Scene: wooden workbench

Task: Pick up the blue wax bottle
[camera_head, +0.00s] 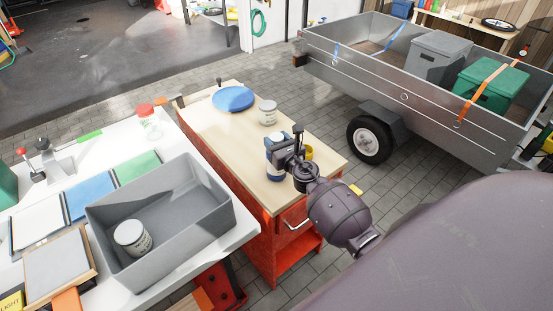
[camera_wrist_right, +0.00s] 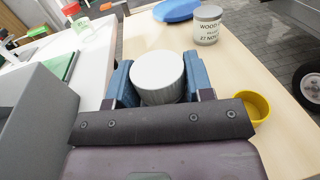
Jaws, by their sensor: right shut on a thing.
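My right gripper (camera_head: 277,158) is over the wooden top of the red workbench. Its two blue fingers are shut on a white-topped round container (camera_wrist_right: 158,76), one finger on each side. My left gripper is not in view.
A yellow cup (camera_head: 305,152) stands close beside the right gripper. A labelled white tin (camera_head: 268,112) and a blue disc (camera_head: 233,98) are farther back on the bench. A grey bin (camera_head: 190,215) with another tin (camera_head: 133,236) is at left. A red-capped jar (camera_head: 150,125) stands behind it.

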